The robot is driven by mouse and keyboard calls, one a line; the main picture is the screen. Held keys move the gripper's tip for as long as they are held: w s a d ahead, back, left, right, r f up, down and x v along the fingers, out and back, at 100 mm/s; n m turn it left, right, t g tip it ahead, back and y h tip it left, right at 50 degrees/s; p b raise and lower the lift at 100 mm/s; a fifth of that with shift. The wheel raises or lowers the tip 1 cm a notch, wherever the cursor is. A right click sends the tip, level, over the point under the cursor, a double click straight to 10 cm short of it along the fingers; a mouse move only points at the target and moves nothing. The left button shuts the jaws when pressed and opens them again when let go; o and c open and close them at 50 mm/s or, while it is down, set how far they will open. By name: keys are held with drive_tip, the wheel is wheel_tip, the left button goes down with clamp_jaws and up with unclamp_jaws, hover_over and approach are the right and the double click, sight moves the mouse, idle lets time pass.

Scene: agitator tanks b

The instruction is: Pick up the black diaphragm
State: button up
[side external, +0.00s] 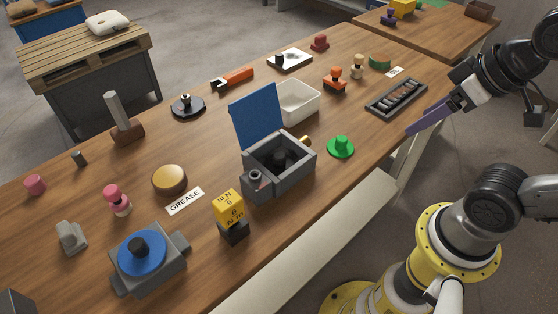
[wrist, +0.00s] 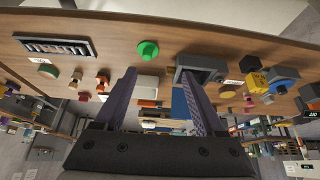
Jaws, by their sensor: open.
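The black diaphragm, a flat black disc with a knob on top (side external: 188,107), lies on the wooden table toward the far edge, left of the open blue-lidded grey box, in the side view. I cannot pick it out in the wrist view. My gripper (side external: 428,119) is at the right, past the table's near edge and far from the disc. The wrist view shows its two purple fingers spread apart with nothing between them (wrist: 158,74).
The grey box (side external: 290,172) with its raised blue lid (side external: 257,115) stands between my gripper and the disc. A white bin (side external: 299,107), green disc (side external: 341,147), slotted black tray (side external: 397,97) and orange-handled tool (side external: 232,79) are also on the table. Bare wood surrounds the black disc.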

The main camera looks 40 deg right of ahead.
drive_tip(key=w+a+r+n, duration=0.1)
drive_tip(key=w+r+n, duration=0.5)
drive_tip(key=w+n, duration=0.15)
drive_tip(key=n+g, duration=0.6)
drive_tip(key=n, duration=0.4)
hover_over(279, 155)
drive_tip(key=f, duration=1.8)
drive_tip(key=shift+w+a+f, duration=0.1)
drive_tip(key=shift+w+f, duration=0.15)
drive_tip(key=shift+s+f, duration=0.15)
drive_tip(key=shift+f, duration=1.3)
drive_tip(key=shift+s+f, duration=0.1)
drive_tip(key=shift+f, duration=1.35)
